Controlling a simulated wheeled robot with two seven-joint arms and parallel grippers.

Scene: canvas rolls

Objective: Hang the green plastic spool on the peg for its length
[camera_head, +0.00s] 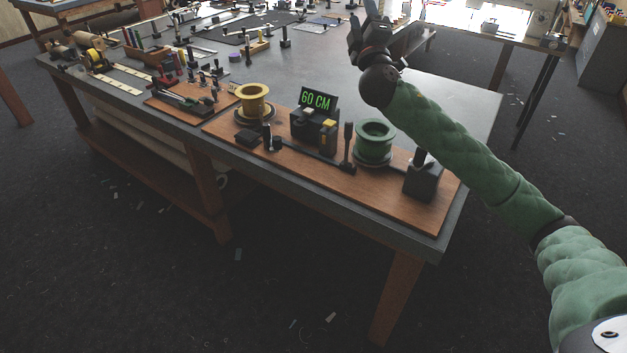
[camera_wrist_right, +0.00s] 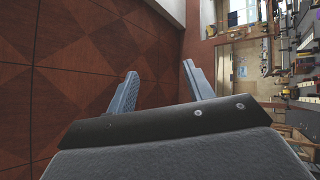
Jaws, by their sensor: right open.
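The green plastic spool (camera_head: 375,143) stands upright on the brown wooden board (camera_head: 395,205), toward its right end. A black sign reading "60 CM" (camera_head: 317,99) stands left of the spool above a dark device. A thin black post (camera_head: 347,146) stands just left of the spool, and a thicker black post on a dark block (camera_head: 422,176) stands to its right. I cannot tell which one is the peg for its length. My right gripper (camera_head: 362,38) is raised above and behind the spool, apart from it. In the right wrist view its fingers (camera_wrist_right: 161,78) are spread and empty.
A yellow spool (camera_head: 253,103) stands at the left of the same board. Several tools and small stands crowd the left and far parts of the grey table (camera_head: 462,113). The table's right part is largely clear. My right forearm passes over the table's right edge.

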